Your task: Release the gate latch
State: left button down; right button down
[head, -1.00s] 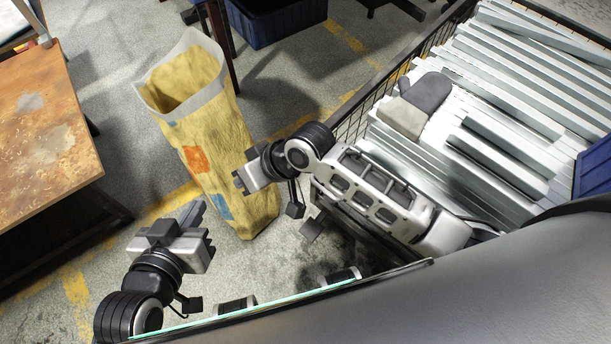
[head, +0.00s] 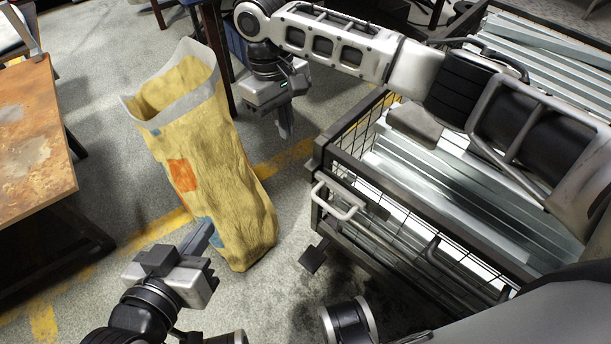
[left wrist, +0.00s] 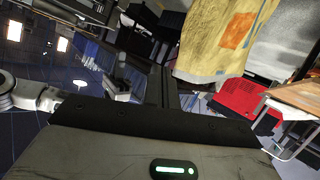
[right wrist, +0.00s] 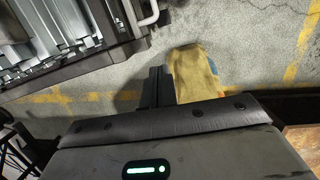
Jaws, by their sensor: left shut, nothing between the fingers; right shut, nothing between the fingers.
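A wire-mesh cage (head: 322,160) with a dark frame stands at right, and its near gate side shows. A pale, bent handle-like bar (head: 340,199), perhaps the latch, sits at the gate's upper left corner; it also shows at the top of the right wrist view (right wrist: 149,17). I cannot tell whether it is latched. My right gripper (head: 286,126) is shut and empty, pointing down beyond the cage's left corner, apart from the bar. My left gripper (head: 207,236) is shut and empty, low at left by the yellow sack, away from the gate.
The tall yellow sack (head: 205,160) stands open on the floor left of the cage. Galvanized channels (head: 440,190) fill the cage, with a grey-beige block (head: 415,125) on top. A rusty table (head: 35,145) stands at far left. Floor (head: 300,215) between sack and cage is clear.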

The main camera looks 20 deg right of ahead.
pick_arm(q)
jog(key=r+h+b, duration=0.1)
jog(key=b, duration=0.1)
jog(key=d+r+n+t+b, duration=0.1)
jog(key=b, duration=0.2)
jog(key=shift+w+d+t+h, duration=0.2)
jog(key=shift+t+h, duration=0.1)
jog(key=shift+h, duration=0.1)
pick_arm(e)
jog(key=s+d+f, duration=0.1)
jog(key=f, duration=0.3)
jog(key=s+f, duration=0.2)
jog(key=f, duration=0.1)
jog(key=s+d+f, duration=0.1)
jog(key=s+f, duration=0.1)
jog(key=f, duration=0.2)
jog(key=shift+d+f, duration=0.3)
jog(key=shift+f, duration=0.05)
